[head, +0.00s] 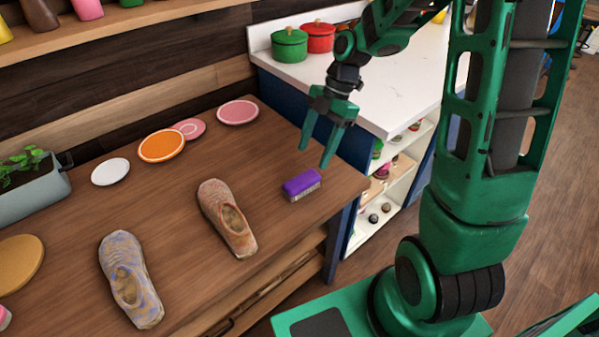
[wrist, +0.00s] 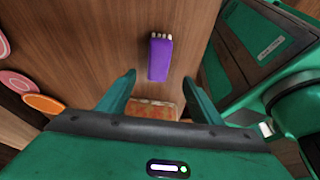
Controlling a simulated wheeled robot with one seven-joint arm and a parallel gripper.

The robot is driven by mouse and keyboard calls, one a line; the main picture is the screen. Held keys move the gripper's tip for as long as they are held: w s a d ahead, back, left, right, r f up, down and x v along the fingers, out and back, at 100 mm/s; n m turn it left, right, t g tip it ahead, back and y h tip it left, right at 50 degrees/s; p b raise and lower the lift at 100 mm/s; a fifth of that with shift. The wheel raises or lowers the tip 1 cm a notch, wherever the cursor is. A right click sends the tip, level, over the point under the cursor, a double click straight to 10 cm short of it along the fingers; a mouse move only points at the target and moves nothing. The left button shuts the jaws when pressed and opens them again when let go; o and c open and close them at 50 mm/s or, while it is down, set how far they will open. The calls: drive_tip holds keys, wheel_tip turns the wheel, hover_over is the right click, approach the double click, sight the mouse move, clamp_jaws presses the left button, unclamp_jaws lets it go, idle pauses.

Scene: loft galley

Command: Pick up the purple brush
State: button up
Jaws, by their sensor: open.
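The purple brush (head: 301,183) lies on the wooden counter near its right front corner, with pale bristles showing along its lower side. In the wrist view the brush (wrist: 160,58) lies beyond the fingertips, roughly between their lines. My gripper (head: 314,155) is open and empty. It hangs above the counter near the brush, fingers pointing down, apart from it. The two fingers also show in the wrist view (wrist: 158,76), spread wide.
Two slippers, one reddish (head: 210,192) and one blue-tan (head: 112,262), lie left of the brush. Plates, including an orange one (head: 161,146), sit behind. A white-topped cabinet (head: 400,95) carries green (head: 290,48) and red (head: 318,38) pots. The counter around the brush is clear.

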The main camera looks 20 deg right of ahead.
sight(303, 179)
drive_tip(key=shift+w+a+f+n, duration=0.25)
drive_tip(key=shift+a+n, duration=0.05)
drive_tip(key=x, duration=0.4)
drive_tip(key=shift+f, duration=0.2)
drive_tip(key=shift+x, duration=2.95)
drive_tip(key=shift+s+d+f, duration=0.1)
drive_tip(key=shift+d+f, duration=0.05)
drive_tip(key=c, duration=1.2)
